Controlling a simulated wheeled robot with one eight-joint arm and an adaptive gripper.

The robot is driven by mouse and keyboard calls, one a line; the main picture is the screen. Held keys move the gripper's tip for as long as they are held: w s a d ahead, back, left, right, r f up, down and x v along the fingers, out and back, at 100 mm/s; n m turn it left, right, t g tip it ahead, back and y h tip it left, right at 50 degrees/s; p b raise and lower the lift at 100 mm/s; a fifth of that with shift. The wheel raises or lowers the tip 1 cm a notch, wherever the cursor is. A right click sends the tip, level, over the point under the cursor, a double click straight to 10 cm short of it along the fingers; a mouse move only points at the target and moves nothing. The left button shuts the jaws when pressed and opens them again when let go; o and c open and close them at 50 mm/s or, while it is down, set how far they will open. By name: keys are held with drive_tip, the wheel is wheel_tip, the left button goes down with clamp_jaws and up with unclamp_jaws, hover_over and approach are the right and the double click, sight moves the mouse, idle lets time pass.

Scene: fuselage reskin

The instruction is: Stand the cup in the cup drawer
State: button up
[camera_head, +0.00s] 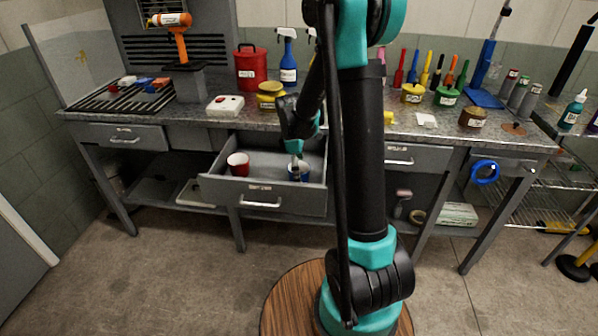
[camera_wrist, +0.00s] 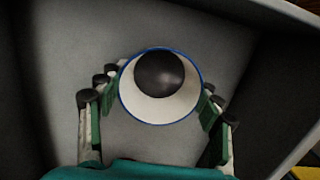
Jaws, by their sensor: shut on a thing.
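A blue cup (camera_head: 304,172) is inside the open grey drawer (camera_head: 262,199) under the workbench. In the wrist view I look down into the cup (camera_wrist: 128,98), which has a blue rim, a white inside and a dark round area in the middle. My gripper (camera_head: 297,160) reaches down into the drawer from above. In the wrist view its fingers (camera_wrist: 159,106) are shut on the cup, one on each side. The cup looks upright; whether its base touches the drawer floor I cannot tell. A red cup (camera_head: 238,168) stands at the left in the same drawer.
The workbench top (camera_head: 345,131) above the drawer holds a red canister (camera_head: 251,72), a blue spray bottle (camera_head: 288,62), a yellow tin (camera_head: 270,94) and several tools. Drawer walls surround the gripper closely. Between the two cups the drawer floor is free.

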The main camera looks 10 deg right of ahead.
drive_tip(key=shift+f, duration=0.1)
drive_tip(key=o, duration=1.2)
drive_tip(key=r, duration=0.4)
drive_tip(key=a+r, duration=0.1)
drive_tip(key=r, duration=0.7)
drive_tip(key=shift+w+a+r, duration=0.1)
drive_tip(key=shift+w+a, duration=0.1)
